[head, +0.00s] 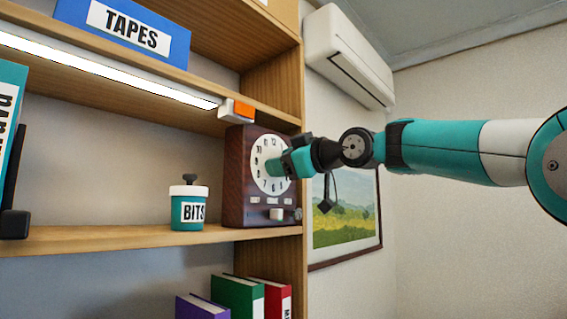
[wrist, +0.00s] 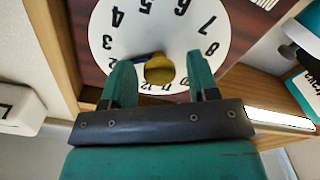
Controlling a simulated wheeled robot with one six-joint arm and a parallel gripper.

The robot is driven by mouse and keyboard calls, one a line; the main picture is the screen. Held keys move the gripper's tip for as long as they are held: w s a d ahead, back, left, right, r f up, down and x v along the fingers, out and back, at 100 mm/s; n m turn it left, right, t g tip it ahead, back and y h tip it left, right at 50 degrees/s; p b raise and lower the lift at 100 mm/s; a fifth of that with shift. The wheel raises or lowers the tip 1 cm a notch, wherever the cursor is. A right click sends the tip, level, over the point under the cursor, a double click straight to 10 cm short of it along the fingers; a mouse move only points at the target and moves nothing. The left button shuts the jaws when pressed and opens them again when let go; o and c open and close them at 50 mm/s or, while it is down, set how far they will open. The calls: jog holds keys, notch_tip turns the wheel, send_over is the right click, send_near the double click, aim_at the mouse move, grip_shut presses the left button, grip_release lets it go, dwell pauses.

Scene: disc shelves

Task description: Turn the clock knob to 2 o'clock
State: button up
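The clock (head: 237,175) is a dark wooden box with a white dial (head: 262,150), on the middle shelf in the head view. In the wrist view the dial (wrist: 185,32) appears upside down. A yellow knob (wrist: 159,71) shows near its middle, with a dark pointer bar (wrist: 142,58) beside it. The bar reaches left behind a finger, so its exact number cannot be told. My gripper (wrist: 160,72) is open in front of the dial, one teal finger on each side of the knob, with visible gaps. In the head view my gripper (head: 277,168) hides the knob.
A teal BITS jar (head: 188,212) stands left of the clock on the same shelf. Binders (head: 238,297) stand below. A framed picture (head: 345,222) and air conditioner (head: 346,55) are on the right wall.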

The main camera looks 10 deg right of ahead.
jog(key=b+v, duration=0.6)
jog(key=v, duration=1.1)
jog(key=shift+s+d, duration=0.15)
jog(key=s+a+f+m+g+h, duration=0.1)
jog(key=s+a+f+m+g, duration=0.25)
jog(key=f, duration=0.95)
jog(key=a+f+m+g+h, duration=0.2)
jog(key=a+f+g, duration=0.3)
jog(key=f, duration=0.7)
jog(key=s+a+f+g+h, duration=0.1)
jog(key=s+f+g+h, duration=0.2)
jog(key=s+f, duration=1.5)
notch_tip(320, 180, down, 3)
jog(key=g, duration=0.3)
jog(key=shift+s+m, duration=0.3)
jog(key=shift+m, duration=0.05)
jog(key=shift+a, duration=0.1)
